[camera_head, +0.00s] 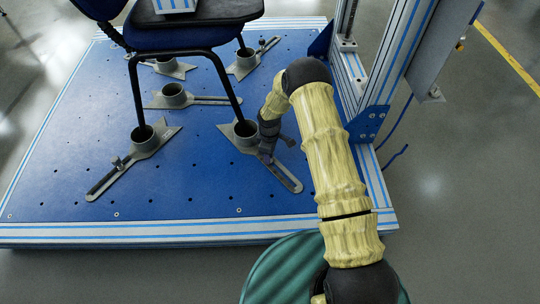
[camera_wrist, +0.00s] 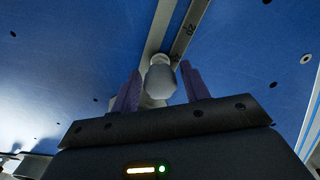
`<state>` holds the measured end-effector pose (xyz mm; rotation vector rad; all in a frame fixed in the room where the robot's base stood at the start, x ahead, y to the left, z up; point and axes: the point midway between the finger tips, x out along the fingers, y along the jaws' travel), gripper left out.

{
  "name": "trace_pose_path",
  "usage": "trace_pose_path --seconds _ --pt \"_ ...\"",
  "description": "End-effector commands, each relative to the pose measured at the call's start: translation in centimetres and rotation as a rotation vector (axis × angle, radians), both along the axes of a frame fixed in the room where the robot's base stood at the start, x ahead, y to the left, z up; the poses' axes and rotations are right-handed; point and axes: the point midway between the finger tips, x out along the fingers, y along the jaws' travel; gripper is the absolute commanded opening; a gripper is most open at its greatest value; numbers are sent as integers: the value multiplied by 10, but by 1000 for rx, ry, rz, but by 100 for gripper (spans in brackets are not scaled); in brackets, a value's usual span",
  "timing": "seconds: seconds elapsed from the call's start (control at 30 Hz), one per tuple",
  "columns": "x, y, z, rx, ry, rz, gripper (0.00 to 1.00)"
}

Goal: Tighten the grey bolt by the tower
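The grey bolt (camera_wrist: 160,80) shows in the wrist view as a pale rounded head, standing on a slotted grey metal arm (camera_wrist: 190,28). My gripper (camera_wrist: 160,68) has its two dark purple fingers on either side of the bolt head, with a narrow gap visible at each side. The fingers look open around it, not closed on it. In the head view my gripper (camera_head: 267,156) is low over the slotted foot clamp (camera_head: 285,178) nearest the tower (camera_head: 355,75). The bolt is hidden there behind my gripper.
A dark blue chair (camera_head: 190,38) stands with its legs in round clamp cups on the blue perforated platform (camera_head: 190,188). Another slotted clamp (camera_head: 118,180) lies at the left. The tower's blue bracket (camera_head: 368,122) is close to the right of my arm. The platform's front is clear.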

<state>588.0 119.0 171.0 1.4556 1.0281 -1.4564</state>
Motion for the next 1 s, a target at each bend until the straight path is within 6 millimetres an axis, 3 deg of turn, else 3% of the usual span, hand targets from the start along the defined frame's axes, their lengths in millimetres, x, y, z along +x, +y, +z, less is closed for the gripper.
trace_pose_path --seconds 0.03,0.17,0.2,0.37,0.6,1.0 --pt "0 0 0 0 0 0 35" --pt "0 0 0 0 0 -1 10" --pt "0 0 0 0 0 -1 8" --pt "0 1 2 -1 0 -68 8" --pt "0 0 2 -1 -2 -335 8" --pt "0 1 2 -1 -2 -421 8"
